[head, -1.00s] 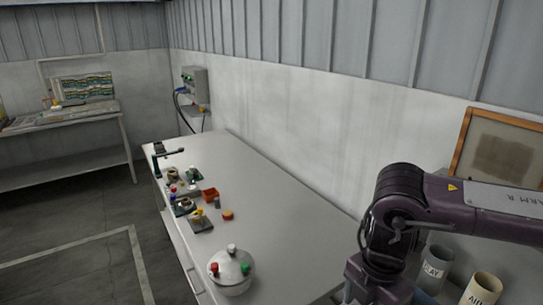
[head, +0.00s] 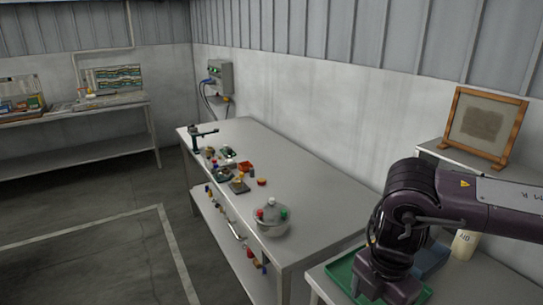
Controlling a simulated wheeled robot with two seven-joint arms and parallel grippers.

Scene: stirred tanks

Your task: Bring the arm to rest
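My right arm comes in from the right edge in the head view, a dark purple arm bent downward at a joint. Its lower end runs toward the bottom of the picture over a green tray (head: 341,272), and no fingertips of the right gripper show. My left arm and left gripper are out of view. Nothing can be seen held by either gripper.
A control box (head: 220,76) hangs on the wall. A wooden frame (head: 485,125) stands on a shelf at right. Floor at left is clear.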

